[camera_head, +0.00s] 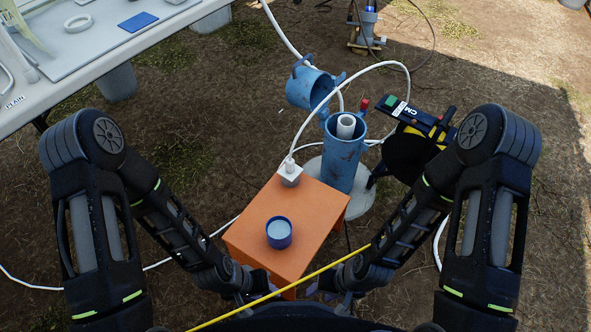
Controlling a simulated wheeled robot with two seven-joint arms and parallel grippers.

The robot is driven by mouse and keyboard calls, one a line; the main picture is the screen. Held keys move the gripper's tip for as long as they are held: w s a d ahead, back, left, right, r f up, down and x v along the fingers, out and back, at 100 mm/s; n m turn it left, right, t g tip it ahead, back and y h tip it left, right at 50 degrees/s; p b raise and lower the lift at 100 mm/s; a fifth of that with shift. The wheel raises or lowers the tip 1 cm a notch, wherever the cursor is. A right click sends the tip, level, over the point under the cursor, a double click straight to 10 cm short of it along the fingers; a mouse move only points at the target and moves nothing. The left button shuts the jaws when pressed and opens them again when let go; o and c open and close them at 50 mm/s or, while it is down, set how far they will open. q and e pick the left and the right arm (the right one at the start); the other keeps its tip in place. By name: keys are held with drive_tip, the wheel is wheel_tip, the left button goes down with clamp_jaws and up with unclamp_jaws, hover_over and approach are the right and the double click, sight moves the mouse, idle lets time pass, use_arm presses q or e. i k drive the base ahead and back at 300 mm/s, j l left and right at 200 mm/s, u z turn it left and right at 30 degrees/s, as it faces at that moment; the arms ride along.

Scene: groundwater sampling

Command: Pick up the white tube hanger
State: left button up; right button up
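A white fitting (290,169) with a white tube running up from it sits on the back of the orange box (300,215). I cannot tell for sure whether this fitting is the tube hanger. A blue well casing (344,160) with a white pipe (346,126) inside stands behind the box. My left gripper (262,288) is low at the front left of the box. My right gripper (322,291) is low at its front right. Both are small and partly hidden, and their finger gaps do not show clearly. I see nothing held in either.
A blue round cap or cup (279,232) sits on the orange box. A tilted blue cap (309,88) is behind the casing, and a black and yellow reel (411,150) is right of it. A yellow line crosses before my grippers. A white table (50,88) stands upper left.

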sight(289, 171)
drive_tip(key=i+l, duration=0.1)
drive_tip(key=l, duration=0.35)
drive_tip(key=i+l, duration=0.1)
drive_tip(key=l, duration=0.3)
drive_tip(key=i+l, duration=0.15)
drive_tip(key=l, duration=0.3)
drive_tip(key=i+l, duration=0.1)
drive_tip(key=l, duration=0.35)
